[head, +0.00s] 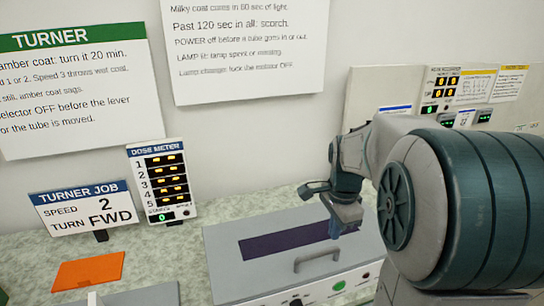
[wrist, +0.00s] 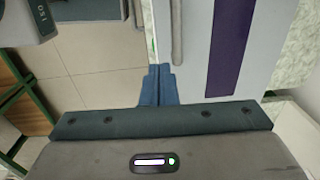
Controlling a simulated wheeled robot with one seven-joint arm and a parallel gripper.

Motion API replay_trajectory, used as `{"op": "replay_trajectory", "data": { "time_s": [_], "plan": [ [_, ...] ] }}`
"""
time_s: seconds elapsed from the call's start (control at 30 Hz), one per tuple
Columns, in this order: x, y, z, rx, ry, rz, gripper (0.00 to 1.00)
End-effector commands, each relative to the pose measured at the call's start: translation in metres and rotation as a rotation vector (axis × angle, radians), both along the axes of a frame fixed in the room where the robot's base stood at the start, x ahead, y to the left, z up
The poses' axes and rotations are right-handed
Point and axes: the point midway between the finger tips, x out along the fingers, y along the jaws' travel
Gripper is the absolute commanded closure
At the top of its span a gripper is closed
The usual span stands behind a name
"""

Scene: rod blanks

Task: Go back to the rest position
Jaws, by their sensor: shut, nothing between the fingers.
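My gripper (head: 346,222) hangs in front of my arm in the head view, over the right part of a grey box. In the wrist view the blue fingertips of my gripper (wrist: 157,70) are together with nothing between them. The grey box (head: 222,268) has a dark purple window in its lid and a bar handle (head: 318,257). I cannot tell whether my gripper touches the box. In the wrist view the box's lid (wrist: 195,60) lies beside the fingers, to the right, with the purple window (wrist: 228,45) further right.
A dose meter (head: 162,182), a turner job sign (head: 84,210) and an orange plate (head: 88,270) stand or lie left of the box. A row of panels (head: 440,90) is behind my arm. The wrist view shows tiled floor (wrist: 110,75) left of the fingers.

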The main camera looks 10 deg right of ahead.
Motion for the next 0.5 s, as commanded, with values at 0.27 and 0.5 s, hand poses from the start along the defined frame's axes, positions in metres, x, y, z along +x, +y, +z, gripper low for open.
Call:
{"op": "replay_trajectory", "data": {
  "time_s": [0.27,0.5],
  "plan": [
    [-0.032,0.035,0.019,-0.045,-0.063,0.349,1.0],
    [-0.089,0.078,0.031,-0.144,-0.152,0.929,1.0]
  ]
}}
